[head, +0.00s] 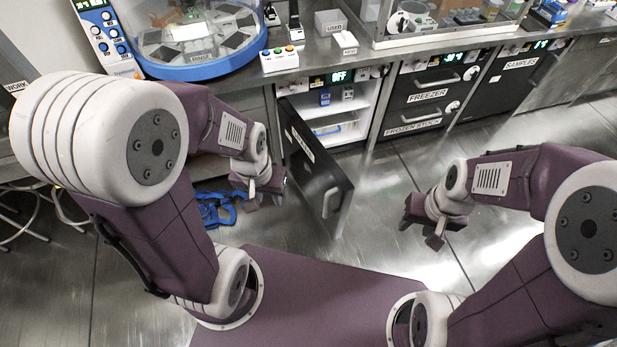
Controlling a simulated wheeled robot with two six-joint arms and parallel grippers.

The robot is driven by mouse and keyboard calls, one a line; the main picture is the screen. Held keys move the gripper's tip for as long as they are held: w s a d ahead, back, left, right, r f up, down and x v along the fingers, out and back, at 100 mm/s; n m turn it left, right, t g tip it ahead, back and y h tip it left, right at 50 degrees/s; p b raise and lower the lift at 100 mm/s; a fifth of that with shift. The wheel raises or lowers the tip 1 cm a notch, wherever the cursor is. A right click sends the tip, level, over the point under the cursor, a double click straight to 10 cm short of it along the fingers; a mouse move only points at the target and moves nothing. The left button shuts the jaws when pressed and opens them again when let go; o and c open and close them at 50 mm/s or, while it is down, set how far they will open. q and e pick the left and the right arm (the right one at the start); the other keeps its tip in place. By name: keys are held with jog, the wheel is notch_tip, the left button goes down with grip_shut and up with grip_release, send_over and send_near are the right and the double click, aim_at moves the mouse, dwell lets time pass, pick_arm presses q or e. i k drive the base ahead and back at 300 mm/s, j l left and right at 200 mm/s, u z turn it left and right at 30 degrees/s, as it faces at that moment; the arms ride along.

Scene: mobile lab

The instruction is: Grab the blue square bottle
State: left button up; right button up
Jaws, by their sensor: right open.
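A small blue bottle (325,97) with a squarish outline stands on the upper shelf of the open white cabinet (365,117) under the counter. A smaller, paler item (348,92) stands to its right. My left gripper (264,192) is in front of the cabinet, left of its open dark door (330,190) and apart from the bottle. Its finger gap is not clear. My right gripper (424,226) is open over the floor, right of the door, with nothing visible in it.
The cabinet door swings out between my grippers. A clear bin (330,130) sits low in the cabinet. Closed freezer drawers (428,88) are to the right. Blue straps (215,207) lie on the floor at left. Floor at right is clear.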

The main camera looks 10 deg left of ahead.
aim_at(324, 94)
jog(key=i+l+u, duration=0.35)
jog(key=l, duration=0.35)
jog(key=i+l+u, duration=0.45)
jog(key=l, duration=0.35)
jog(key=i+l+u, duration=0.35)
jog(key=l, duration=0.4)
jog(key=i+l+u, duration=0.15)
jog(key=l, duration=0.25)
jog(key=i+l+u, duration=0.3)
jog(key=i, duration=0.2)
